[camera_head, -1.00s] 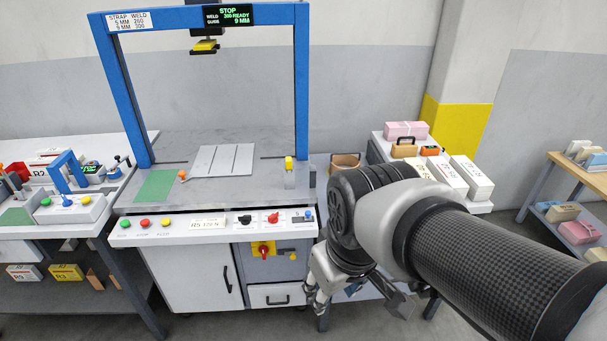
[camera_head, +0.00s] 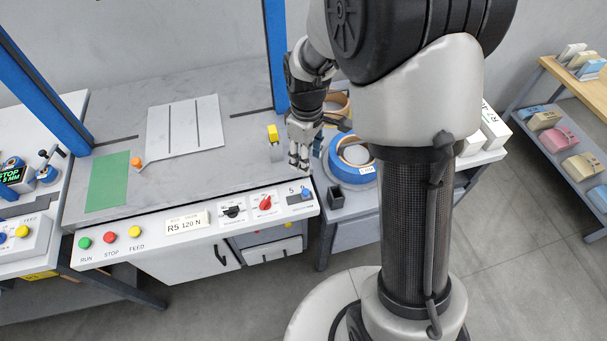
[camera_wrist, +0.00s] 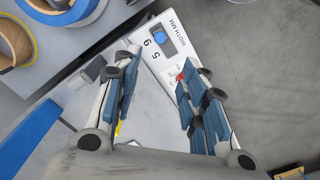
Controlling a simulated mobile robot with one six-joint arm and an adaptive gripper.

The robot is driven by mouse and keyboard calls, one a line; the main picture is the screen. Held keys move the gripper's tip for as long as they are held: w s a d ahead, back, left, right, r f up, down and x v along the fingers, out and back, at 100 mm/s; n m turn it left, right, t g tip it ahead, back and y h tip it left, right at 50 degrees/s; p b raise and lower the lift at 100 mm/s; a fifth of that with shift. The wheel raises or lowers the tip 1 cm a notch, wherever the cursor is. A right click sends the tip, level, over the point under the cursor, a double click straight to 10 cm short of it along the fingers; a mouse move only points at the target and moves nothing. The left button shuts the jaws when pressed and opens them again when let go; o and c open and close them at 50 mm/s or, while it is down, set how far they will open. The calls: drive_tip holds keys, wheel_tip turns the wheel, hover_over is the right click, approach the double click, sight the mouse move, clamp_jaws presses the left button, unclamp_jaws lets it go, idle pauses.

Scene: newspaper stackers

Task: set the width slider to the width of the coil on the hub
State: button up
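The width slider (camera_wrist: 160,38) is a blue knob in a dark slot on the white panel, beside the print "WIDTH MM", 5 and 9. The knob sits toward the end nearer the 9. In the head view the slider (camera_head: 300,197) is at the panel's right end. A blue coil (camera_head: 350,173) with a tan core lies right of the machine, partly behind my arm; it also shows at the top of the wrist view (camera_wrist: 82,12). I cannot read its width. My gripper (camera_head: 299,160) points down above the panel's right end. In the wrist view its fingers (camera_wrist: 156,76) are apart and empty.
A red knob (camera_head: 265,203) and a black knob (camera_head: 232,211) sit left of the slider. A tan coil (camera_wrist: 12,42) lies near the blue one. A dark open box (camera_head: 336,195) stands right of the panel.

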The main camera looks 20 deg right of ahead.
sight(306, 191)
wheel_tip(306, 191, down, 16)
drive_tip(key=b, duration=0.4)
drive_tip(key=shift+r+b, duration=0.15)
drive_tip(key=shift+b, duration=0.2)
clamp_jaws()
idle(0.3)
